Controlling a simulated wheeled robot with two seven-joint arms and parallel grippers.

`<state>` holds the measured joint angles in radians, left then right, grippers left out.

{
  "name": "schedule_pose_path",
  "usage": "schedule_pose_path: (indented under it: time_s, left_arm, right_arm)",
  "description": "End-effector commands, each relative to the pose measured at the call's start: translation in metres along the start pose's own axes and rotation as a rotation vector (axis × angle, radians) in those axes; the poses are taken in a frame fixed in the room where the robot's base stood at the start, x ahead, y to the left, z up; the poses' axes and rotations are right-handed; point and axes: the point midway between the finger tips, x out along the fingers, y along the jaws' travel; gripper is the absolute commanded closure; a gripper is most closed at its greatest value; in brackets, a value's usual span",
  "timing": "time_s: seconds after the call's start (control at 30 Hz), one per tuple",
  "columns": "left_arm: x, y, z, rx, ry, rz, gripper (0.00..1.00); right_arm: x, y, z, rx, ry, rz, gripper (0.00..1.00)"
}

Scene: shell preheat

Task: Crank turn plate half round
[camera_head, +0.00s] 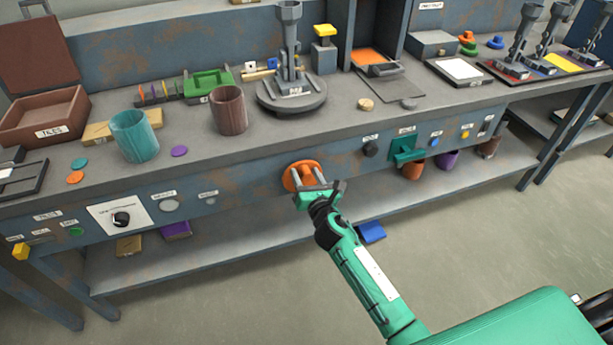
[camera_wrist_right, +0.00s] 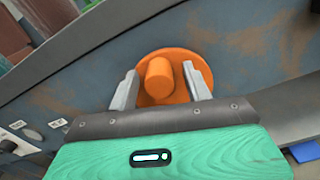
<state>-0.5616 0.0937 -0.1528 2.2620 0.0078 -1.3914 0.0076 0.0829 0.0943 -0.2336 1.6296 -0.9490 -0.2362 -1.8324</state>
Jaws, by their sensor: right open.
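An orange crank disc (camera_head: 296,170) with a knob is mounted on the front panel of the grey bench. In the right wrist view the orange disc (camera_wrist_right: 182,62) and its round knob (camera_wrist_right: 159,80) show up close. My right gripper (camera_head: 315,178) is at the crank; in the wrist view its two fingers (camera_wrist_right: 160,88) stand open on either side of the knob, with gaps visible. A round grey turn plate (camera_head: 265,97) sits on the bench top above, carrying an upright grey fixture (camera_head: 290,50). My left gripper is not in view.
A teal cup (camera_head: 134,137) and a brown cup (camera_head: 229,110) stand on the bench top left of the plate. A black knob (camera_head: 370,148) and a green bracket (camera_head: 405,155) are on the panel to the right. A blue block (camera_head: 371,232) lies low behind my arm.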

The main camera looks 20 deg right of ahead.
Motion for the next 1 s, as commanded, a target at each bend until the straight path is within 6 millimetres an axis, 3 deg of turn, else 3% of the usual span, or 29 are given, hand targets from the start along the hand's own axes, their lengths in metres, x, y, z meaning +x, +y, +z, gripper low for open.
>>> schedule_pose_path:
  time_s: [0.13,0.37,0.67,1.0]
  left_arm:
    - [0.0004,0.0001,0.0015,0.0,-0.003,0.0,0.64]
    - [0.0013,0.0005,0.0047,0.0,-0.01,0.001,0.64]
    - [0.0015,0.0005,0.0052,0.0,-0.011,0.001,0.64]
    - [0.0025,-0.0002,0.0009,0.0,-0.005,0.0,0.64]
  right_arm:
    - [-0.0001,0.0001,0.0,0.001,0.0,0.0,0.5]
    - [-0.0003,0.0001,0.0,0.001,0.0,0.0,0.95]
    - [-0.0003,-0.0012,0.0004,0.03,0.0,0.0,0.95]
    - [0.0,-0.0093,0.0017,0.235,0.0,0.0,0.95]
